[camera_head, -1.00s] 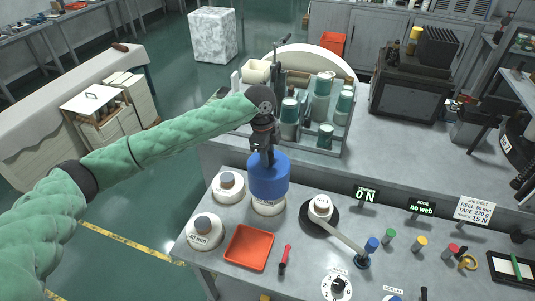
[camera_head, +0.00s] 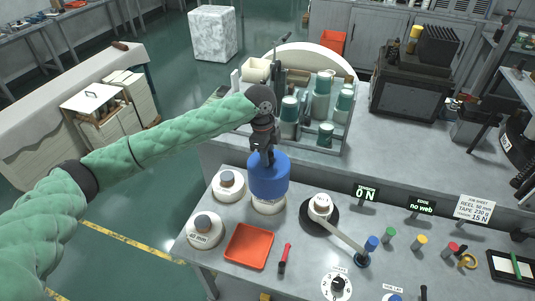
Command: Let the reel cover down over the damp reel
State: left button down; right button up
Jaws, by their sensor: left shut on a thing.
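The reel cover (camera_head: 268,178) is a blue cylinder in the head view, upright over a white reel (camera_head: 268,206) near the back edge of the bench. The cover hides the reel's top; only its lower white rim shows. My left gripper (camera_head: 265,152) is above the cover, shut on its top, with the arm coming in from the left. The fingertips are partly hidden by the wrist. I cannot tell whether the cover touches the reel or its base. My right gripper is not in view.
An orange tray (camera_head: 249,247) and a red-handled tool (camera_head: 285,258) lie in front. A black disc with a lever (camera_head: 344,241) is at right. A rack of green spools (camera_head: 320,108) stands behind.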

pick_arm(q)
jog(key=shift+f+b, duration=1)
jog(key=shift+f, duration=3.05)
dwell(1.5)
jog(key=shift+s+a+f+b, duration=0.1)
jog(key=shift+f+b, duration=0.2)
jog(key=shift+f, duration=0.35)
jog(key=shift+s+a+f+b, duration=0.1)
jog(key=shift+f+b, duration=0.15)
jog(key=shift+f, duration=0.4)
dwell(0.5)
dwell(0.3)
jog(key=c, duration=1.1)
grip_release()
jog(key=shift+o, duration=0.4)
jog(key=shift+w+d, duration=0.1)
